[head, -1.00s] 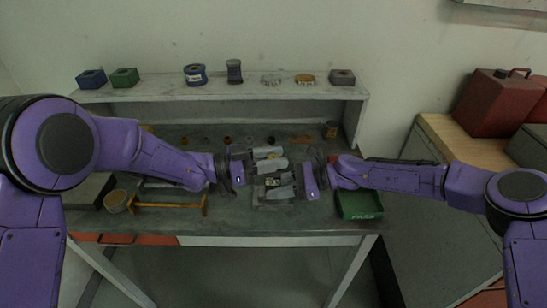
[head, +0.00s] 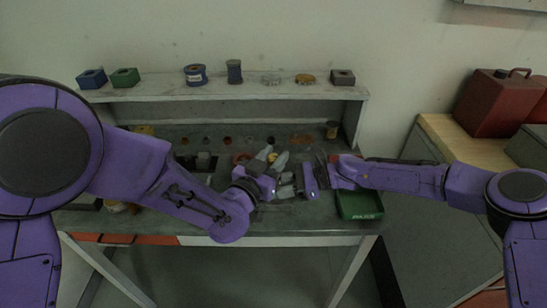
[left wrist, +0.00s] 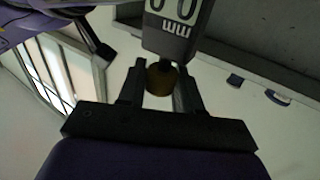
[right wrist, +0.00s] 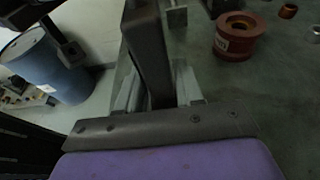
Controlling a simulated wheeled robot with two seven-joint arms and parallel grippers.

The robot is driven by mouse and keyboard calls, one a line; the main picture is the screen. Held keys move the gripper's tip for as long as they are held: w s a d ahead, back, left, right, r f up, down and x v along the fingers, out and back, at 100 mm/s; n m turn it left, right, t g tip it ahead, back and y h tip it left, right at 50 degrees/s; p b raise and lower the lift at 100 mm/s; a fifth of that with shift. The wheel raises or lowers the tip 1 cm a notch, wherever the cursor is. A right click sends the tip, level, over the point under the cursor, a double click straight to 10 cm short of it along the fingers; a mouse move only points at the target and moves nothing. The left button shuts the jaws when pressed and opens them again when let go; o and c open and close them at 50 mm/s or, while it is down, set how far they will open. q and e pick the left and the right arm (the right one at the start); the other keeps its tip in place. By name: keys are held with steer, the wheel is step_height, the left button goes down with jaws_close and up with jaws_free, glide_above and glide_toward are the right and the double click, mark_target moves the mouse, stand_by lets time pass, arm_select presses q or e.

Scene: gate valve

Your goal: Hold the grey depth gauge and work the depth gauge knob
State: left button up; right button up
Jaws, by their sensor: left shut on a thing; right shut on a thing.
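In the right wrist view my right gripper (right wrist: 155,95) is shut on the dark grey body of the gauge (right wrist: 147,45). In the head view my left gripper (head: 272,157) and right gripper (head: 287,184) are close together above the bench, and their fingers largely hide the gauge.
The grey bench (head: 225,222) carries a red roll (right wrist: 236,36) and a copper-coloured ring (right wrist: 288,11). A green parts tray (head: 360,206) is at the right. A shelf (head: 220,92) behind holds spools and small blocks. Red cans (head: 497,100) stand on the right cabinet.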

arm_select(q)
steer(key=shift+n+t+y, duration=0.4)
steer(key=shift+n+y, duration=0.2)
steer(key=shift+y, duration=0.3)
steer(key=o, duration=0.9)
steer(key=shift+o, duration=0.2)
steer(key=v, duration=1.2)
steer(key=shift+f, duration=0.1)
